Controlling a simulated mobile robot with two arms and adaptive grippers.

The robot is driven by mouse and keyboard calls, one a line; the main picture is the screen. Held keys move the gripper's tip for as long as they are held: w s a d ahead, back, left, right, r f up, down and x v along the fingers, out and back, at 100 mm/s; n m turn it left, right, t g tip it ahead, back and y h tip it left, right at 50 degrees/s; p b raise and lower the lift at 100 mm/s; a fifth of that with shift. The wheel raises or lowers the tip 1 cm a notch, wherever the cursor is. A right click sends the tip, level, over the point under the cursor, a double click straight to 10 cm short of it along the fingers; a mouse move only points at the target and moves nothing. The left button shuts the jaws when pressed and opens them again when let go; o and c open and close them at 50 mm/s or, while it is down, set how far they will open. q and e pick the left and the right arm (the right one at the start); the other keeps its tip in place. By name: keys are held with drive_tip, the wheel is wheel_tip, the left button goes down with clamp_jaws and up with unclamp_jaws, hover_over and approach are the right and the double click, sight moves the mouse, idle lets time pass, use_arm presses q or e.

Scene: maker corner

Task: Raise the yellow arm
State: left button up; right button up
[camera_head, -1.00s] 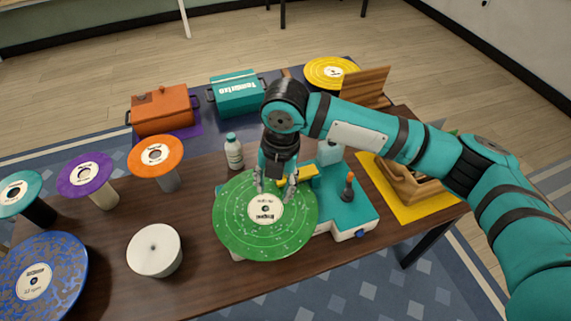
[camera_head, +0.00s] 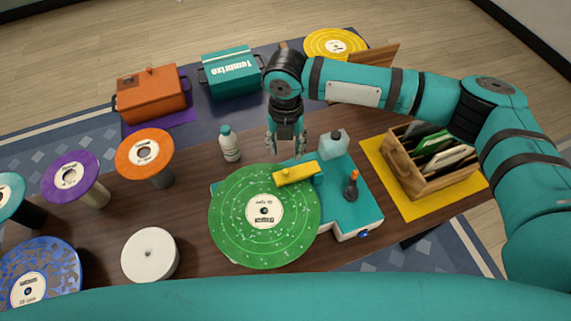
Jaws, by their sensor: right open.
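The yellow arm (camera_head: 297,173) is a short yellow bar on a teal player base (camera_head: 338,212). Its left end reaches over the upper right edge of a green record (camera_head: 240,222) with a white label. I cannot tell whether it touches the record. My right gripper (camera_head: 287,147) points down just behind the yellow arm, with its fingers apart and nothing between them. It appears clear of the bar. My left gripper does not show.
A black knob with an orange top (camera_head: 352,186) and a pale block (camera_head: 334,145) stand on the base. A white bottle (camera_head: 230,146) is behind left. A wooden record crate (camera_head: 403,172) is right. A white cylinder (camera_head: 149,258) stands front left.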

sight(286, 171)
wheel_tip(286, 171, down, 10)
drive_tip(key=shift+w+r+p, duration=0.1)
drive_tip(key=shift+w+p, duration=0.05)
drive_tip(key=shift+p, duration=0.85)
drive_tip(key=shift+f, duration=0.65)
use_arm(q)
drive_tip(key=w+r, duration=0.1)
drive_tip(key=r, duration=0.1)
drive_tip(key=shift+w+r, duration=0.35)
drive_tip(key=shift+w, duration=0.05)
use_arm(e)
clamp_jaws()
